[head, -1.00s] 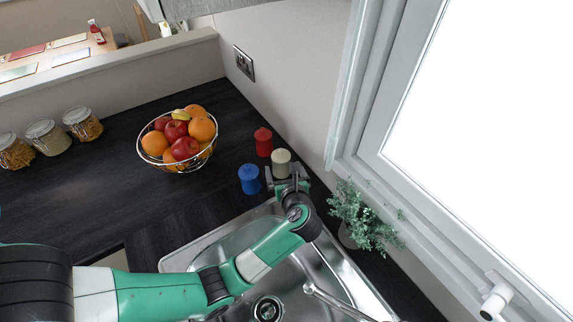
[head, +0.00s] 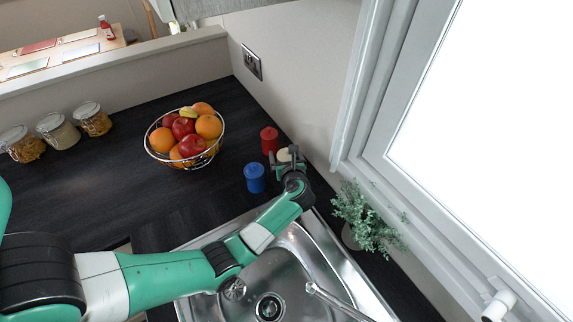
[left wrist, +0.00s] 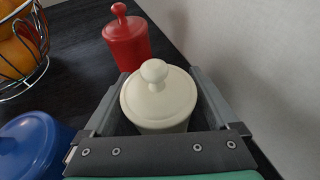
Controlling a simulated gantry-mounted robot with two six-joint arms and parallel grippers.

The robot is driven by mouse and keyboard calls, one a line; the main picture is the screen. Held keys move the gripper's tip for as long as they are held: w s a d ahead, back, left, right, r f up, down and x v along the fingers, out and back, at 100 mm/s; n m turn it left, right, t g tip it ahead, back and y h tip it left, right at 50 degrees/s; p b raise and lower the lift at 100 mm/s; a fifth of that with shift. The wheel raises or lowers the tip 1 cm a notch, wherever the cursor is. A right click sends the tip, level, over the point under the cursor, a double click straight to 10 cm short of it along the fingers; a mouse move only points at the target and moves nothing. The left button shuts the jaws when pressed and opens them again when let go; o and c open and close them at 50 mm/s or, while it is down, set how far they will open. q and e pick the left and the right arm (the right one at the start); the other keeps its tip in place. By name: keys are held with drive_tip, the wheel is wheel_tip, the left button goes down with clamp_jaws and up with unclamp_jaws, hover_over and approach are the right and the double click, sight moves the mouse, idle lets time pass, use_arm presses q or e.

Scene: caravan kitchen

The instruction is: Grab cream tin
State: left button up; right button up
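The cream tin (head: 284,154) stands upright on the dark worktop near the wall, partly hidden by my left gripper in the head view. In the left wrist view the cream tin (left wrist: 158,100), with its round knob lid, sits between the two fingers. My left gripper (head: 287,160) is open, with one finger on each side of the tin. A gap shows beside the left finger; whether the right finger touches the tin is hard to tell. My right gripper is in neither view.
A red tin (head: 269,140) stands behind the cream tin and a blue tin (head: 254,178) stands to its left. A fruit basket (head: 184,138) is further left. The sink (head: 290,262) and a plant (head: 362,215) are nearer. The wall is close on the right.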

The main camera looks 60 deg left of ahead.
use_arm(q)
drive_tip(key=c, duration=1.2)
drive_tip(key=shift+o, duration=0.2)
